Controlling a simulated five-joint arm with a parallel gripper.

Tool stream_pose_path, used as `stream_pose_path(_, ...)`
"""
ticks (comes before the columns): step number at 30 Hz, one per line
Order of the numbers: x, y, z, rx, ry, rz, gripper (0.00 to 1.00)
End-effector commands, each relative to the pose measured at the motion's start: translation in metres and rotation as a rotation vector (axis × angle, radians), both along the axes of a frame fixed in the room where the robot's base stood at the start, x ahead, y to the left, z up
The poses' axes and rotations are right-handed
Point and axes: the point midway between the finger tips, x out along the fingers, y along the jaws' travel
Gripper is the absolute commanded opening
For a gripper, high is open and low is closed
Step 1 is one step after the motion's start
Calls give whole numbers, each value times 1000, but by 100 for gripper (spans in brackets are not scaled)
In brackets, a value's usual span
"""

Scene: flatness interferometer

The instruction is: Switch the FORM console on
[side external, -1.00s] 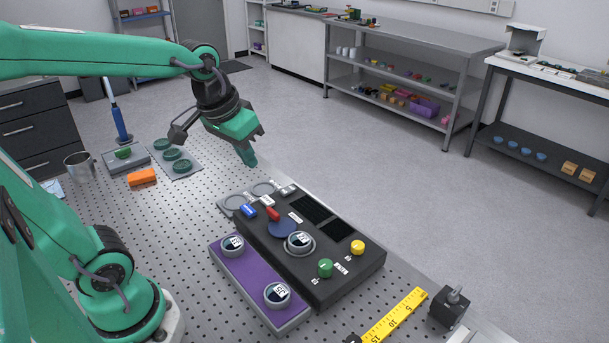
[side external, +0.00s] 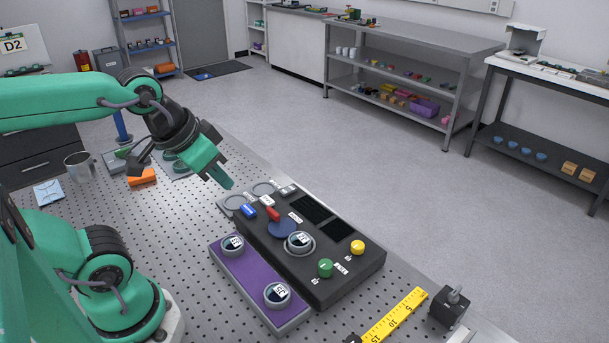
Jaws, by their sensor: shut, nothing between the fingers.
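A black console (side external: 340,280) lies on the perforated bench top. It carries a red switch or lever (side external: 272,213), a blue piece (side external: 248,211), a dark blue disc (side external: 282,229), a green knob (side external: 325,267) and a yellow knob (side external: 357,246). Its small white labels are too small to read, and I cannot tell the switch position. A round grey-rimmed part (side external: 299,243) with a dark face sits on its top. My gripper (side external: 227,183) is shut and empty. It hangs above the bench, up and left of the console's red and blue pieces, apart from them.
A purple tray (side external: 252,275) with two round parts adjoins the console's left side. A grey plate with ring recesses (side external: 235,203) lies behind it. A yellow ruler (side external: 395,315) and black block (side external: 449,308) are at right. A metal cup (side external: 79,167) and orange block (side external: 143,178) stand left.

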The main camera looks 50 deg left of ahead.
Motion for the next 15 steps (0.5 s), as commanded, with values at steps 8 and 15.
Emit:
stream_pose_path(8,10,3,5,5,21,4,0)
stream_pose_path(15,33,10,16,14,69,5,0)
